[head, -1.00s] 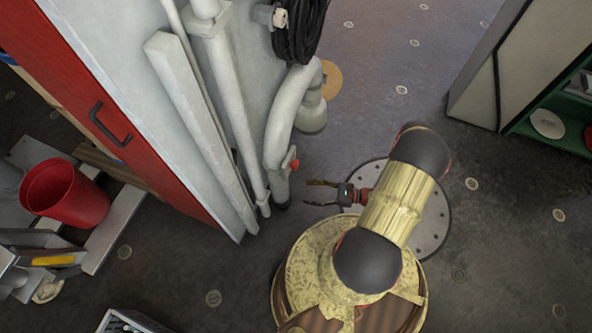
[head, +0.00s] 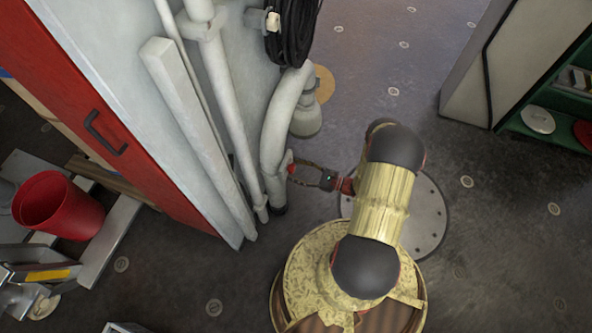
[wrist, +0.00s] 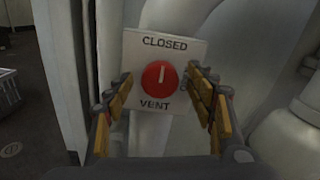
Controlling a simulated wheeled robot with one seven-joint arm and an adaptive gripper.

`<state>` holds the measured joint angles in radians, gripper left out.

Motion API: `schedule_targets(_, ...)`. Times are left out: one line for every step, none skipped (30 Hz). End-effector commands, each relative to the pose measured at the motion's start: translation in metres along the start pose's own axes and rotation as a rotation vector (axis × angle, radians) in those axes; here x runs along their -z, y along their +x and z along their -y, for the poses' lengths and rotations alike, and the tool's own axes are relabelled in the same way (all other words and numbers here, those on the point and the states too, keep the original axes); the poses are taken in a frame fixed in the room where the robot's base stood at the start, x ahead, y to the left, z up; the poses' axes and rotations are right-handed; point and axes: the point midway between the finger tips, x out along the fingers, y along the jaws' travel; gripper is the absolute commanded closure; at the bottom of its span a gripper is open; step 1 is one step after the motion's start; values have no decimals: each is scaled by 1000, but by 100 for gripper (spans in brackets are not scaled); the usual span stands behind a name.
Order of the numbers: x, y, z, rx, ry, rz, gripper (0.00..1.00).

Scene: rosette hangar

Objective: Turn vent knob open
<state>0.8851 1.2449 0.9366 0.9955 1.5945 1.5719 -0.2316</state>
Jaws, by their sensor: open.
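The vent knob (wrist: 160,75) is a round red dial with a white pointer line directed up toward the word CLOSED. It sits on a white plate (wrist: 152,45) marked CLOSED above and VENT below. In the head view the red knob (head: 290,169) is small, on the side of the white pipe, partly hidden by a finger. My gripper (wrist: 164,98) is open, its yellow-padded fingers to the left and right of the knob with gaps on both sides. In the head view my gripper (head: 297,170) reaches left to the knob. Contact cannot be told.
A curved white pipe (head: 277,128) runs beside the knob along the pale wall. A black cable coil (head: 293,30) hangs above it. A red bin (head: 60,205) stands at left, a green shelf (head: 560,130) at right. The floor (head: 500,240) at right is clear.

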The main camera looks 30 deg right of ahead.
Motion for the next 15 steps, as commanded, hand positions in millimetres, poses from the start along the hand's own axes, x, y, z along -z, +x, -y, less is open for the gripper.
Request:
schedule_targets(0,2,0,-1,0,0,45)
schedule_targets(0,3,0,-1,0,0,45)
schedule_targets(0,3,0,-1,0,0,45)
schedule_targets(0,3,0,-1,0,0,45)
schedule_targets(0,3,0,-1,0,0,45)
schedule_targets(0,3,0,0,0,0,45)
schedule_targets(0,3,0,0,0,0,45)
schedule_targets(0,3,0,0,0,0,45)
schedule_targets(0,3,0,0,0,0,45)
schedule_targets(0,3,0,0,0,0,46)
schedule_targets(0,3,0,0,0,0,48)
schedule_targets(0,3,0,0,0,0,50)
schedule_targets(0,3,0,0,0,0,52)
schedule_targets(0,3,0,0,0,0,53)
schedule_targets(0,3,0,0,0,0,55)
